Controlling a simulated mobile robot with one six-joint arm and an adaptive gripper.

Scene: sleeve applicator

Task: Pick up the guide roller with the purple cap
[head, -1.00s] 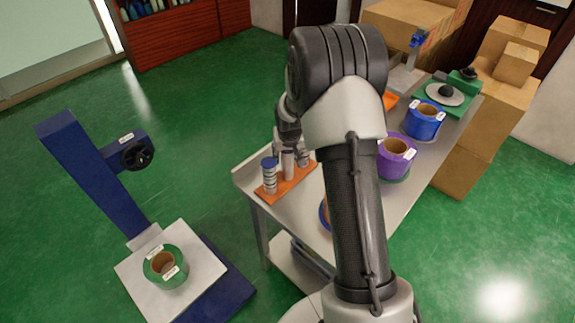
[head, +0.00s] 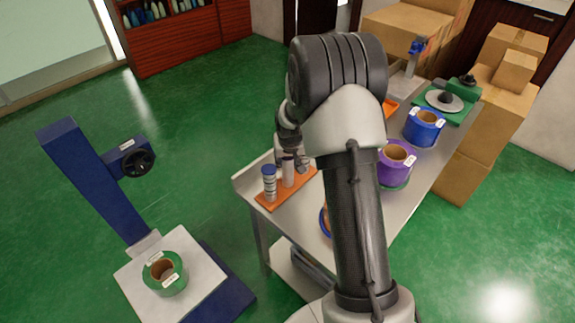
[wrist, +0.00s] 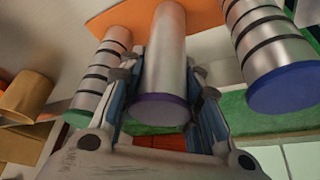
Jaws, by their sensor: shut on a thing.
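The guide roller with the purple cap (wrist: 160,108) is a plain smooth cylinder in the middle of the wrist view. My gripper (wrist: 162,80) is shut on it, one finger on each side near the capped end. Its other end meets an orange board (wrist: 205,14); I cannot tell whether it still rests there. A banded roller with a blue cap (wrist: 285,88) is to the right, and a banded roller with a green cap (wrist: 80,117) to the left. In the head view my gripper (head: 290,153) is over the rollers on the orange board (head: 268,201), partly hidden by my arm.
The grey table (head: 285,225) also holds a purple spool (head: 395,168), a blue spool (head: 423,130) and a green device (head: 462,108). A blue stand (head: 90,185) with a green spool (head: 172,283) is at left. Cardboard boxes (head: 495,120) stand behind the table.

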